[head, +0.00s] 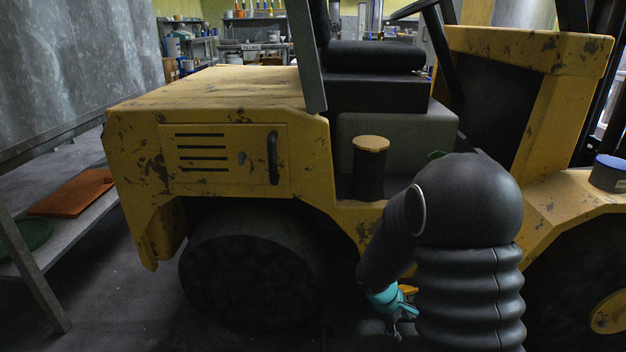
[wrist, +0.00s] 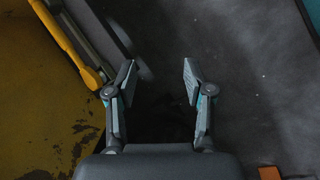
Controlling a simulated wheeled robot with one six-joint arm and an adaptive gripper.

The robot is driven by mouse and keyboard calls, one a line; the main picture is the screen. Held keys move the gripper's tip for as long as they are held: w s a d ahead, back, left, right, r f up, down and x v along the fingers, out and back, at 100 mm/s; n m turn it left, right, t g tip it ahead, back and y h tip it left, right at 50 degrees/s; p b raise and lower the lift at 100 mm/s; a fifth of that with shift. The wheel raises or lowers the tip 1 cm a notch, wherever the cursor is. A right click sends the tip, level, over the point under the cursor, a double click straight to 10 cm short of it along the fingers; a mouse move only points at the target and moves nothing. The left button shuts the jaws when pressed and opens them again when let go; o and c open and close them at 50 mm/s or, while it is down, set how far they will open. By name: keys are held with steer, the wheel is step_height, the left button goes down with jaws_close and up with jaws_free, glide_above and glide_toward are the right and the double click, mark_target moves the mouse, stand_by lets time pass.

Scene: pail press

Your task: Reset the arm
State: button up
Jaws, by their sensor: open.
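My arm shows in the head view at the lower right, dark and ribbed, bent downward in front of a yellow forklift (head: 215,92). My gripper (wrist: 160,80) is open in the wrist view, its two grey fingers spread with nothing between them. Dark floor shows beyond the fingertips. In the head view, the fingers are mostly hidden by my own arm. The forklift's worn yellow surface (wrist: 40,110) fills the left of the wrist view, close beside the gripper.
A dark wheel (head: 250,265) sits under the forklift body. A capped black cylinder (head: 368,168) stands on the forklift's step, and a blue-topped one (head: 608,173) at the far right. A metal shelf at left holds an orange board (head: 75,192). Floor between shelf and wheel is clear.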

steer(key=s+a+r+m+t+y, duration=0.2)
steer(key=s+r+m, duration=0.3)
steer(key=s+r, duration=0.6)
steer(key=s+a+r+m+t+y, duration=0.2)
steer(key=s+a+r+m, duration=0.2)
steer(key=s+r, duration=0.8)
step_height(320, 180, up, 3)
steer(key=shift+s+m+y, duration=0.2)
steer(key=shift+m+y, duration=0.2)
steer(key=shift+m, duration=0.2)
